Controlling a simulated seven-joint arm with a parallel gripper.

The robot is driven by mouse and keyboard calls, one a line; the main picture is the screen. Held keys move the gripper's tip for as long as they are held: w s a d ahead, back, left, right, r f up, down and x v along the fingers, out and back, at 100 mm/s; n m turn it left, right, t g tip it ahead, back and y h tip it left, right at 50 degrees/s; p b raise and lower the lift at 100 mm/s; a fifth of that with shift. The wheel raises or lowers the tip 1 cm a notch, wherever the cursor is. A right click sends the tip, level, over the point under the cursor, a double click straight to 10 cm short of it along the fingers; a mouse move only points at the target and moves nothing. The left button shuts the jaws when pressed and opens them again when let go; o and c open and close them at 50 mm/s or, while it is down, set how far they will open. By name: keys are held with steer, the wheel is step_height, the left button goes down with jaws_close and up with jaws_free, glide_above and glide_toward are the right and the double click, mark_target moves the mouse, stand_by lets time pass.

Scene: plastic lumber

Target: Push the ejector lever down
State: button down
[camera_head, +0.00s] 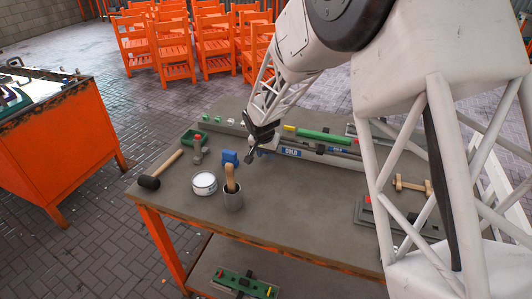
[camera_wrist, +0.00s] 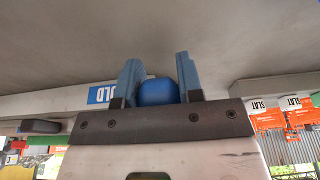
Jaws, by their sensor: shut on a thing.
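In the wrist view my gripper (camera_wrist: 158,60) has its two blue fingers on either side of a rounded blue knob (camera_wrist: 157,93), apparently the end of the ejector lever. The fingers are closed against its sides. The rest of the lever is hidden behind the gripper. The knob cannot be made out clearly there.
A green bar (camera_head: 322,136) lies behind.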

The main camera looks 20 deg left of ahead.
steer(key=c, duration=0.8)
jaws_free()
steer(key=shift+o, duration=0.2)
steer(key=shift+r, duration=0.1)
steer(key=shift+v, duration=3.8)
steer(key=shift+c, duration=0.4)
